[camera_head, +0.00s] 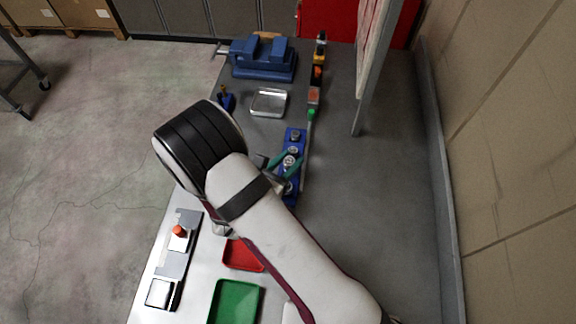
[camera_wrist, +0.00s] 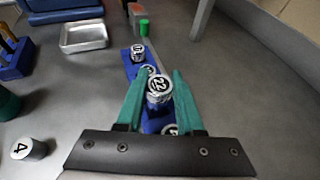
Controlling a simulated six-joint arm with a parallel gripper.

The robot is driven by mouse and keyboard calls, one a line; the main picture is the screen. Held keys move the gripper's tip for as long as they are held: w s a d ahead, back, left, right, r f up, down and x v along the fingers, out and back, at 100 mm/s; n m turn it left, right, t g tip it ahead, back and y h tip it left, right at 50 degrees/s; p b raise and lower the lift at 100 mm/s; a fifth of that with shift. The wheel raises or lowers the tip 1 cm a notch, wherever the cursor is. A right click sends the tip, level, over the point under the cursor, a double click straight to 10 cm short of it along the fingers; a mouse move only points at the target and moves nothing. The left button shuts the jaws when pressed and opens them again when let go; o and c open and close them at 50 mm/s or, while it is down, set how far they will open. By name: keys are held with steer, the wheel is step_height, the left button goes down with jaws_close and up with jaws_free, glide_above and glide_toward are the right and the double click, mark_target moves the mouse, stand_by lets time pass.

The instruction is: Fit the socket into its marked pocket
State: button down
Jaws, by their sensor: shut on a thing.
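My gripper (camera_wrist: 157,84) has teal fingers shut on a silver socket marked 22 (camera_wrist: 159,88). The socket looks roughly upright, over the blue socket rail (camera_wrist: 128,58); I cannot tell whether it touches the rail. A smaller socket (camera_wrist: 138,52) stands at the rail's far end, with another partly hidden behind the held one. One more socket (camera_wrist: 171,130) shows between the fingers nearer the wrist. In the head view the rail (camera_head: 302,136) lies beyond my forearm, and the pocket under the held socket is hidden.
A loose socket marked 4 (camera_wrist: 30,150) is left of the gripper. A metal tray (camera_head: 268,103) and a blue vise (camera_head: 262,57) are farther back. Red (camera_head: 242,256) and green (camera_head: 236,301) trays lie nearer. Bench right of the rail is clear.

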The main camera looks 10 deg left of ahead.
steer(key=shift+f, duration=1.35)
steer(key=c, duration=0.5)
jaws_free()
steer(key=shift+f, duration=0.15)
steer(key=shift+c, duration=0.2)
